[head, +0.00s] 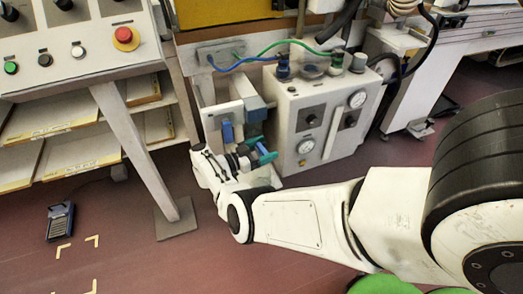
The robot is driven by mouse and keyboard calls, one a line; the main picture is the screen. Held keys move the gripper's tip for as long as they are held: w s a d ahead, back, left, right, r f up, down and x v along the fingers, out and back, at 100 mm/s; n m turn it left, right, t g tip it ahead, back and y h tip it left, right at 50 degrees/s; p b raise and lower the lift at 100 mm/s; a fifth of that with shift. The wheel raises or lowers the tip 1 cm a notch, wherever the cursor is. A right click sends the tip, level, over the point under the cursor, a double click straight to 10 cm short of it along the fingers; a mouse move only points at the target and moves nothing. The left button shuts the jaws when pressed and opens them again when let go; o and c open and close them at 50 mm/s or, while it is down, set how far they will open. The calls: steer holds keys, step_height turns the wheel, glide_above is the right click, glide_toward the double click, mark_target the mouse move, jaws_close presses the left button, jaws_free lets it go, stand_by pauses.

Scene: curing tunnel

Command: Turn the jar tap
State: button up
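My gripper (246,157) is at the end of my white arm, low in front of a white unit with gauges (312,115). It is small and partly hidden by my wrist, so I cannot tell whether it is open or shut. A blue upright handle (227,132) shows just behind and above it. A teal-green piece (267,157) and a small blue bar show right at the gripper's end, seemingly touching or overlapping it. I cannot tell which of these coloured parts is the jar tap, and no jar shows clearly.
A blue hose (245,62) and a green hose (300,43) run to the unit's top. A control panel with a red mushroom button (125,36) is at left, above shelves (75,150). Its slanted leg (135,150) stands left of my arm. A dark device (60,221) lies on the floor.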

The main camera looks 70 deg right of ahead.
steer(key=shift+o, duration=1.2)
steer(key=shift+d, duration=0.1)
steer(key=shift+w, duration=0.1)
steer(key=b+v, duration=0.2)
steer(key=v, duration=0.8)
steer(key=shift+a, duration=0.4)
steer(key=shift+w, duration=0.1)
